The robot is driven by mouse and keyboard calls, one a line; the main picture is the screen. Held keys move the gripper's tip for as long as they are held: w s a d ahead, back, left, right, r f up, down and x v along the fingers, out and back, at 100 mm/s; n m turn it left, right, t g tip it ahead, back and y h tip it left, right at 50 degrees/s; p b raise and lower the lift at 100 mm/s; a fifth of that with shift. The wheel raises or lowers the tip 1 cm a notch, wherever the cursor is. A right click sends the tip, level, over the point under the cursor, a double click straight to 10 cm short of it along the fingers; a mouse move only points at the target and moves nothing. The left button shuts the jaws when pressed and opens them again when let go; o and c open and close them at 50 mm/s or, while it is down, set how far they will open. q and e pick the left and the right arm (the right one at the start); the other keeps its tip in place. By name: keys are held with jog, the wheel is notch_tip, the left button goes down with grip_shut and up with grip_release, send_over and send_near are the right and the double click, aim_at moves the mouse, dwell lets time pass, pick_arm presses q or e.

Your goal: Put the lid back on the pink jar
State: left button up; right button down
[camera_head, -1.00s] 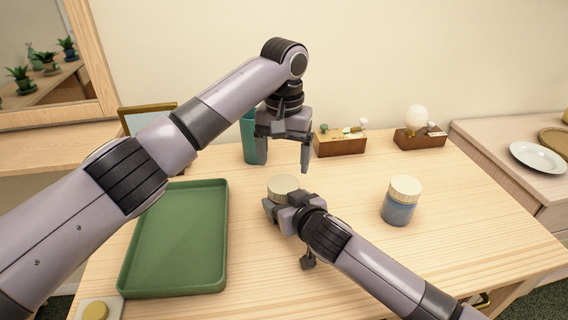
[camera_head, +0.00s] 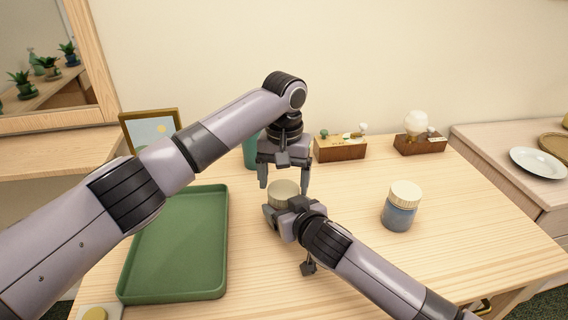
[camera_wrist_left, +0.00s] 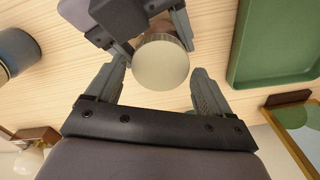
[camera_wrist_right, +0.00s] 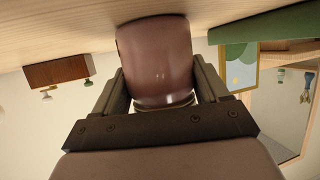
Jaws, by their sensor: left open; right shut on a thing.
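The pink jar (camera_wrist_right: 155,60) is between the fingers of my right gripper (camera_wrist_right: 165,92), which is shut on it. Its glossy brownish-pink body shows in the right wrist view. In the head view my right gripper (camera_head: 278,215) hides most of the jar. The cream lid (camera_wrist_left: 161,62), round with a ribbed edge, is at the jar's mouth; it also shows in the head view (camera_head: 284,190). I cannot tell whether it is fully seated. My left gripper (camera_head: 284,184) is open above the lid, pointing down, with its fingers apart and nothing between them in the left wrist view (camera_wrist_left: 155,85).
A green tray (camera_head: 222,240) lies left on the wooden table. A blue jar with a cream lid (camera_head: 400,212) stands right. A teal container (camera_head: 250,152), a wooden block with small ornaments (camera_head: 340,150) and a globe lamp (camera_head: 417,130) stand behind.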

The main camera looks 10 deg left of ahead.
pick_arm(q)
jog(key=shift+f, duration=0.65)
pick_arm(e)
jog(key=shift+f, duration=0.2)
pick_arm(q)
jog(key=c, duration=0.9)
jog(key=shift+m, duration=0.7)
jog(key=o, duration=1.2)
jog(key=shift+o, duration=0.2)
jog(key=shift+r, duration=0.1)
notch_tip(320, 180, up, 12)
